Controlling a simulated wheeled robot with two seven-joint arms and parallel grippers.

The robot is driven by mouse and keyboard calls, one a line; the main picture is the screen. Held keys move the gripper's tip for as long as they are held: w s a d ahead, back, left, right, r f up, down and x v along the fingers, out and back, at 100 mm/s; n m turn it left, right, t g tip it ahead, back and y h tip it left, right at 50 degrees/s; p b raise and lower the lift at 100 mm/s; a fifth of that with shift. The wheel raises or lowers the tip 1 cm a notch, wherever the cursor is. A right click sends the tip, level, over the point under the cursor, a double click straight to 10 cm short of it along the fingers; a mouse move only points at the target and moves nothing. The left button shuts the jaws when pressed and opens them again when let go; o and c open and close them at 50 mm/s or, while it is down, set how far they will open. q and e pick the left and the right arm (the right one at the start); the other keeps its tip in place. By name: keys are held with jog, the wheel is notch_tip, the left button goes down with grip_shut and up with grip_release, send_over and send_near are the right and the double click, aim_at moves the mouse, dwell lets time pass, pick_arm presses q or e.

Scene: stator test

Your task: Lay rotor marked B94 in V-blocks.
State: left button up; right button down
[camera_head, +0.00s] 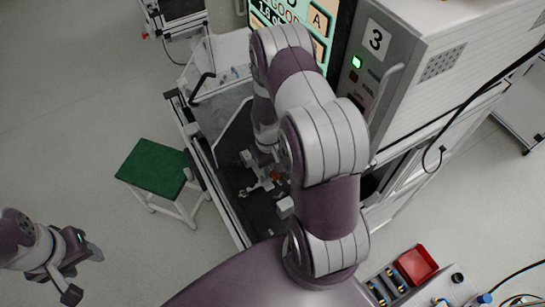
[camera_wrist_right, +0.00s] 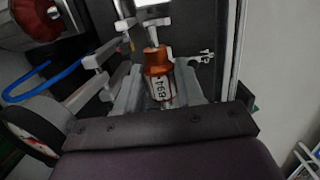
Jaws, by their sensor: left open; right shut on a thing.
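The rotor marked B94 (camera_wrist_right: 157,62) shows in the right wrist view as a copper-coloured cylinder with a white label on its near part. My right gripper (camera_wrist_right: 160,84) is shut on it, one pale finger on each side. In the head view my right arm reaches over the dark bench, and its gripper (camera_head: 268,176) is small and partly hidden by the arm. Pale bracket-like parts lie around the rotor; I cannot tell which are the V-blocks or whether the rotor touches them. My left gripper (camera_head: 84,271) is open and empty over the floor at lower left.
A red and metal round part (camera_wrist_right: 35,20) and a blue cable (camera_wrist_right: 28,84) are left of the rotor. A green stool (camera_head: 153,166) stands left. A red bin (camera_head: 418,264) is lower right.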

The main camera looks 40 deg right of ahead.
jog(key=shift+s+a, duration=0.1)
jog(key=shift+s, duration=0.05)
jog(key=shift+a+f, duration=0.1)
jog(key=shift+f, duration=0.1)
jog(key=shift+w+d+f+b, duration=0.1)
jog(key=shift+w+f+b, duration=0.05)
jog(key=shift+f+b, duration=0.4)
jog(key=shift+w+d+f+b, duration=0.1)
jog(key=shift+w+f+b, duration=0.05)
jog(key=shift+f+b, duration=0.3)
jog(key=shift+f, duration=0.35)
notch_tip(320, 180, down, 3)
jog(key=b, duration=0.3)
jog(key=shift+s+r, duration=0.1)
jog(key=shift+r, duration=0.1)
jog(key=shift+s+p, duration=0.1)
jog(key=shift+p, duration=0.2)
